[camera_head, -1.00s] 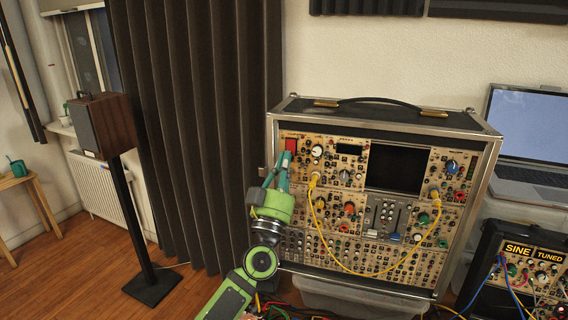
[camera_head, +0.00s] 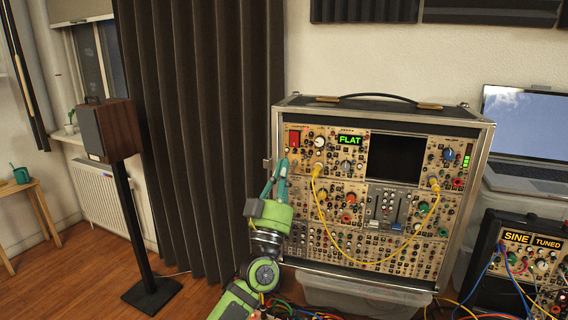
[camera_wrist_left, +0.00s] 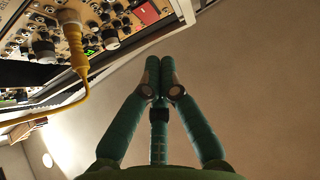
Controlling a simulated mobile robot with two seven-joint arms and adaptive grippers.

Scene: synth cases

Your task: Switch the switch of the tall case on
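The tall case (camera_head: 481,170) stands upright in the middle of the head view, its panel full of knobs and sockets. Its red switch (camera_head: 295,138) is at the panel's top left, and part of it shows at the top of the left wrist view (camera_wrist_left: 146,12). The case's small display (camera_head: 349,140) is lit green and reads "FLAT". My left gripper (camera_head: 280,166) is a little below and left of the switch, apart from it. Its teal fingers (camera_wrist_left: 160,62) are together at the tips with nothing between them. My right gripper is not in view.
A yellow cable (camera_head: 326,232) hangs across the panel. A smaller case (camera_head: 532,262) reading "SINE TUNED" and an open laptop (camera_head: 527,125) are at the right. A dark curtain (camera_head: 215,120) and a speaker on a stand (camera_head: 110,130) are at the left.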

